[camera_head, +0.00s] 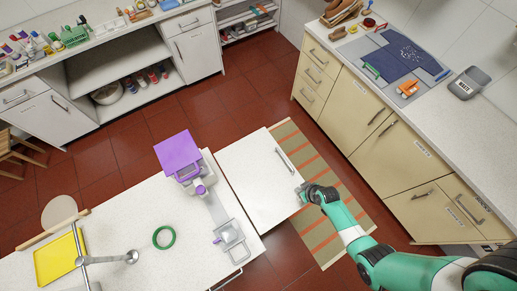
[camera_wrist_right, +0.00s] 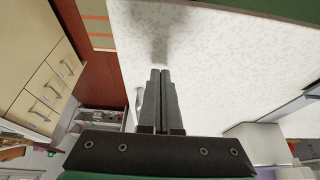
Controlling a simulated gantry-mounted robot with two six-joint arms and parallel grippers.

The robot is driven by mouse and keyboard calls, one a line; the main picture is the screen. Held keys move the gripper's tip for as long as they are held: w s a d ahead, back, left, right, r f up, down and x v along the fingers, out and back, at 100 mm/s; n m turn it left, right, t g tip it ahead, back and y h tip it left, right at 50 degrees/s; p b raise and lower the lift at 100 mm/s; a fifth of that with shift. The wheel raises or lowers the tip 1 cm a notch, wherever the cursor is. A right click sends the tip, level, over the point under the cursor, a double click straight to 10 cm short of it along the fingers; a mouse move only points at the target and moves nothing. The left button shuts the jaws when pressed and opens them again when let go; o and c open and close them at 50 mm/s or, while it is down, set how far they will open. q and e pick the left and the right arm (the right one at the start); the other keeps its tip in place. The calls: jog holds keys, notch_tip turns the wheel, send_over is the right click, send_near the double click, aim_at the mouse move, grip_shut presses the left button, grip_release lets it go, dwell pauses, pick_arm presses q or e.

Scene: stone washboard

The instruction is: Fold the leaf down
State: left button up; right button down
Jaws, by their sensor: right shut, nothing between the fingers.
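The leaf is a white speckled panel (camera_head: 255,183) at the right side of the white worktop (camera_head: 120,200). It looks raised and roughly level with the worktop. A bar handle (camera_head: 285,160) sits near its far right corner. In the right wrist view the leaf (camera_wrist_right: 220,50) fills much of the upper right. My right gripper (camera_head: 302,191) is at the leaf's outer right edge, shut and empty. Its closed fingers (camera_wrist_right: 161,72) overlap the leaf in the wrist view; I cannot tell whether they touch it. My left gripper is not in view.
A purple-topped device (camera_head: 178,153), a green ring (camera_head: 164,237) and a yellow tray (camera_head: 60,258) are on the worktop. A striped rug (camera_head: 325,235) lies under the leaf's outer side. Beige cabinets (camera_head: 345,100) stand to the right. Red floor is open beyond the leaf.

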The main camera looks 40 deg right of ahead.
jog(key=shift+f+b, duration=2.6)
jog(key=shift+f, duration=0.15)
jog(key=shift+r, duration=0.15)
jog(key=d+r+p, duration=0.1)
jog(key=r+p, duration=0.1)
jog(key=r, duration=0.1)
jog(key=r+p, duration=0.3)
jog(key=d+r+p, duration=0.1)
jog(key=r+p, duration=0.2)
jog(key=shift+s+d+r, duration=0.1)
jog(key=shift+s+d, duration=0.15)
jog(key=shift+d, duration=0.05)
jog(key=shift+d+r+p, duration=0.15)
jog(key=shift+r+p, duration=0.3)
